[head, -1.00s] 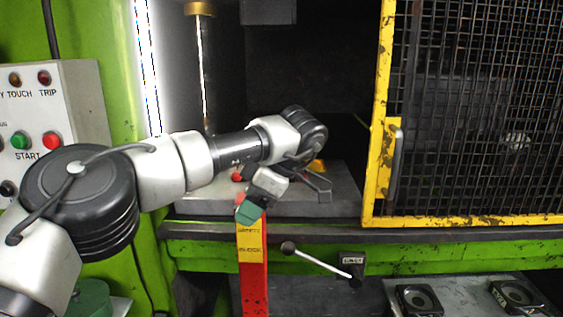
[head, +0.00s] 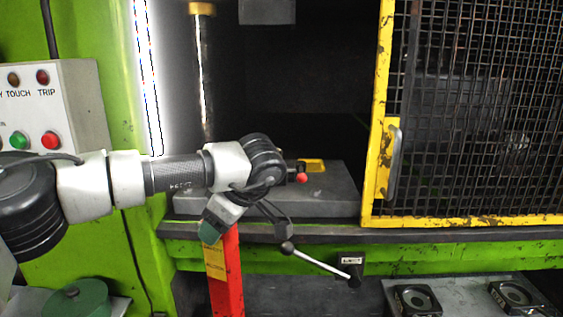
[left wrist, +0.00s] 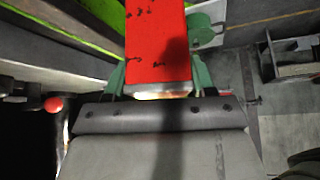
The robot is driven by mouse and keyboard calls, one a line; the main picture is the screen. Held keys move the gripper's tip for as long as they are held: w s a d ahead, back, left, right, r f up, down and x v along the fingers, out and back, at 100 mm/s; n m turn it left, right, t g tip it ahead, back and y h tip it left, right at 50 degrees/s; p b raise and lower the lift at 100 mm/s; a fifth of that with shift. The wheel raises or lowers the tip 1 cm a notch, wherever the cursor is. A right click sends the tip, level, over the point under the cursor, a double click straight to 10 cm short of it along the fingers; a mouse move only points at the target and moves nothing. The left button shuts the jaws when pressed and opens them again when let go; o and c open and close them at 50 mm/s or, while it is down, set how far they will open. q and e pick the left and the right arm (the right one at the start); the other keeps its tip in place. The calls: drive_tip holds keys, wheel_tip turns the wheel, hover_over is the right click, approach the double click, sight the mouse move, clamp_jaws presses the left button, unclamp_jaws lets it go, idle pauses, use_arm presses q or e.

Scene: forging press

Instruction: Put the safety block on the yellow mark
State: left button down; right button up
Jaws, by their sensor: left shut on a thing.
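The safety block (head: 228,280) is a long red bar with a yellow label near its top. My left gripper (head: 212,231) is shut on its upper end, and the block hangs down in front of the press bed. In the left wrist view the block (left wrist: 158,45) lies between green fingers (left wrist: 158,82). The block's lower end is out of the head view. The yellow mark (head: 313,165) lies on the grey bed, right of and behind my left wrist. It is partly hidden. My right gripper is not in view.
The grey press bed (head: 335,195) has a front ledge below it. A lever with a black knob (head: 288,248) sticks out below my wrist. A yellow-framed mesh guard (head: 383,160) stands at the right. A small red ball (head: 302,178) shows beside my wrist.

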use_arm(q)
drive_tip(key=s+a+f+m+t+h, duration=0.2)
drive_tip(key=s+a+f+m, duration=0.25)
drive_tip(key=s, duration=0.25)
drive_tip(key=s+a+f+m+t+h, duration=0.2)
drive_tip(key=s+a+f+m, duration=0.1)
drive_tip(key=s+m, duration=0.35)
wheel_tip(320, 180, down, 10)
drive_tip(key=w+m+h, duration=0.1)
drive_tip(key=m+h, duration=0.1)
drive_tip(key=shift+d+f+m, duration=0.15)
drive_tip(key=shift+f+m, duration=0.1)
drive_tip(key=shift+m, duration=0.15)
drive_tip(key=shift+w+r, duration=0.1)
idle(0.6)
